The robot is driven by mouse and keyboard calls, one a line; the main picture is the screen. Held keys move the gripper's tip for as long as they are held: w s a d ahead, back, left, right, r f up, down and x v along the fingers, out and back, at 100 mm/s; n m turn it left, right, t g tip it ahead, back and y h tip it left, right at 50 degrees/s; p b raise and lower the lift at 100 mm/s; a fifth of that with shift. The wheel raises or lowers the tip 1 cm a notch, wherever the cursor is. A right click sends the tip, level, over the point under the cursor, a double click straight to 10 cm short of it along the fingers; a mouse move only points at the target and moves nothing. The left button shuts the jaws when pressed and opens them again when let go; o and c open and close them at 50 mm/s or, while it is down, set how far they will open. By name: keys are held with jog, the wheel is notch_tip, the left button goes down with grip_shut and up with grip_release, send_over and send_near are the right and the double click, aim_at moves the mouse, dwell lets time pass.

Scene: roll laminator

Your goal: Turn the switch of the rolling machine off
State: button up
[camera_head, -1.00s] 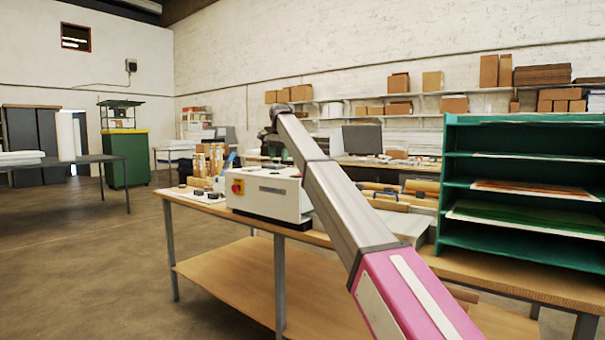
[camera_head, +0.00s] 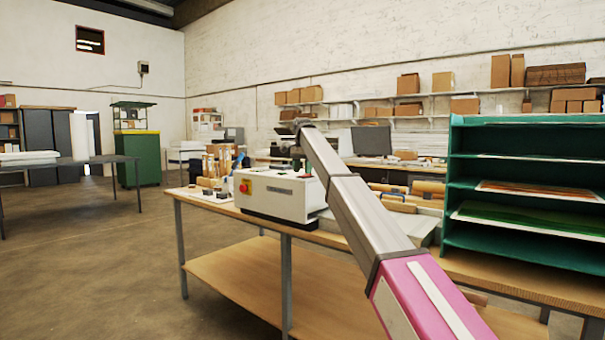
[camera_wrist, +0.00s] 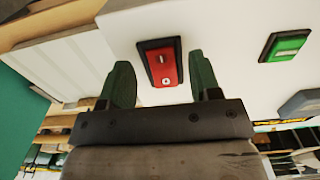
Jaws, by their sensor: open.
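The rolling machine (camera_head: 272,196) is a white box on the wooden workbench in the head view. The wrist view shows its white casing (camera_wrist: 215,35) close up. A red rocker switch (camera_wrist: 162,63) in a black frame sits on it, with light marks at both ends. My gripper (camera_wrist: 161,76) is open, with one dark green finger on each side of the red switch. No contact with the switch can be made out. A green switch (camera_wrist: 285,46) lies to the right. In the head view my arm reaches over the machine, and the fingers are hard to make out.
A green shelf rack (camera_head: 452,190) stands on the right of the bench. Rolls and small items lie behind and left of the machine. Open floor (camera_head: 110,270) is at left.

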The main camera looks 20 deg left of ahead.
jog(key=shift+f, duration=0.8)
